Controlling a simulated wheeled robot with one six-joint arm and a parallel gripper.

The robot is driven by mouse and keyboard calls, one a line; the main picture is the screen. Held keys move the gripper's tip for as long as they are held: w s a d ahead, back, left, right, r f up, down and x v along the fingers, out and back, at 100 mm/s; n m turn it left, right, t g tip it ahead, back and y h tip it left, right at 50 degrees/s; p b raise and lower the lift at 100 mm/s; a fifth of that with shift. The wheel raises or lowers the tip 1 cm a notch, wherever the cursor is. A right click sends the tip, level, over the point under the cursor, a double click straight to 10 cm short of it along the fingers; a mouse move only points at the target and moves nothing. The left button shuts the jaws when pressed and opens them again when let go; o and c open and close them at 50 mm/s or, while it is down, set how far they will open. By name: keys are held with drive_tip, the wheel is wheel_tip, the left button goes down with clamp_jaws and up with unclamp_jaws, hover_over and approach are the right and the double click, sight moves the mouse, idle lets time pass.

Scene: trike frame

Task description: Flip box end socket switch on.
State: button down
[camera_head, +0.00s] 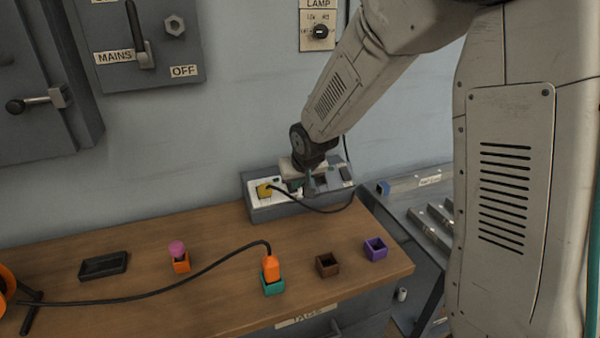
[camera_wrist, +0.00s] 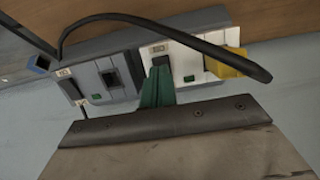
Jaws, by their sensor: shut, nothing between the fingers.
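A socket box (camera_head: 268,212) stands against the wall at the back of the bench. In the wrist view it has a white section (camera_wrist: 192,62) and a grey section (camera_wrist: 88,72). The white section carries a yellow plug (camera_wrist: 228,62) and a dark square switch with a label above it. The grey section has a dark switch (camera_wrist: 111,79). I cannot tell which is the box end socket's switch or how either is set. My gripper (camera_wrist: 159,72) is shut and empty, its green fingertips at the white section's dark switch. Whether they touch is unclear.
A black cable (camera_head: 315,207) from the yellow plug (camera_head: 264,190) loops in front of the box. An orange plug (camera_head: 270,268) stands in a teal holder, with brown (camera_head: 327,265) and purple (camera_head: 375,248) holders to its right. The bench's right end (camera_head: 400,272) drops to a grey surface.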

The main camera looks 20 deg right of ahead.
drive_tip(key=shift+x, duration=1.4)
drive_tip(key=shift+w, duration=0.1)
drive_tip(key=shift+f, duration=0.15)
drive_tip(key=shift+r, duration=0.8)
drive_tip(key=s+r, duration=0.9)
drive_tip(key=r, duration=0.1)
drive_tip(key=shift+s, duration=0.4)
